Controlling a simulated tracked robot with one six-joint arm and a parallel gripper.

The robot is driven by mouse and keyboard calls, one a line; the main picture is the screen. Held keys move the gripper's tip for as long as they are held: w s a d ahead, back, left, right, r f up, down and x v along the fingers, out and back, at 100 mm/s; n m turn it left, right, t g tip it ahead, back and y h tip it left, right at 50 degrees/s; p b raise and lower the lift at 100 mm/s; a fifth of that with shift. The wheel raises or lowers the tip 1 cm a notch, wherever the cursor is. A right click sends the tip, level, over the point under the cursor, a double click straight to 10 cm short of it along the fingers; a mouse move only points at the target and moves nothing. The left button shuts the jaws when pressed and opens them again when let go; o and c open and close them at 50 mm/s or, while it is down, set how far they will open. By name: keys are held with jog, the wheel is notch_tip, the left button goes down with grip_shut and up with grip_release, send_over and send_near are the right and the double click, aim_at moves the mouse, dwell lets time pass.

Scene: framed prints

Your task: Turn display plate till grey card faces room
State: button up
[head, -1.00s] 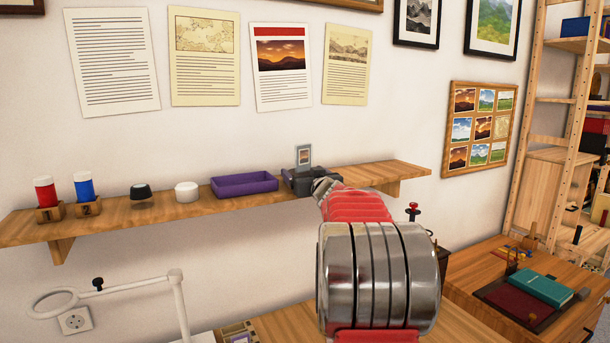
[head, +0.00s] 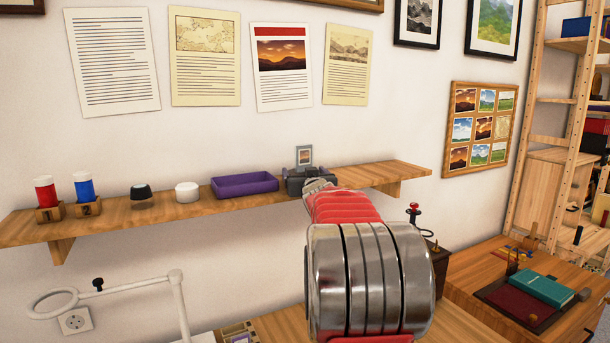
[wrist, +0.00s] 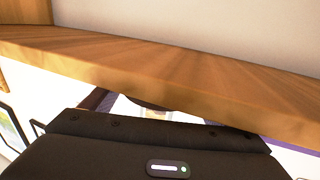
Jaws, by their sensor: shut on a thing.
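The display plate (head: 304,154) stands upright above the wall shelf, right of the purple tray. It is a small grey-edged plate, and an orange and dark landscape picture faces the room; no grey card face shows. My dark gripper (head: 305,171) is at the plate's lower part and shut on it. The jaws' contact is too small to see in the head view. In the wrist view the black gripper body (wrist: 160,150) fills the bottom and hides most of what lies beyond the fingers.
The wooden shelf (head: 110,222) runs along the wall; its edge crosses close in the wrist view (wrist: 200,85). Left of my gripper stand the purple tray (head: 245,184), a white knob (head: 187,191), a black knob (head: 140,191), and red (head: 45,189) and blue (head: 84,186) bottles. The shelf's right end is clear.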

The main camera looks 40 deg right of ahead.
jog(key=shift+o, duration=0.2)
jog(key=shift+s+r, duration=0.1)
jog(key=o, duration=0.8)
jog(key=shift+c, duration=0.2)
jog(key=shift+o, duration=1.3)
jog(key=shift+s+a, duration=0.1)
jog(key=v, duration=1.3)
jog(key=shift+s, duration=0.25)
jog(key=shift+s+a, duration=0.1)
jog(key=shift+s, duration=0.05)
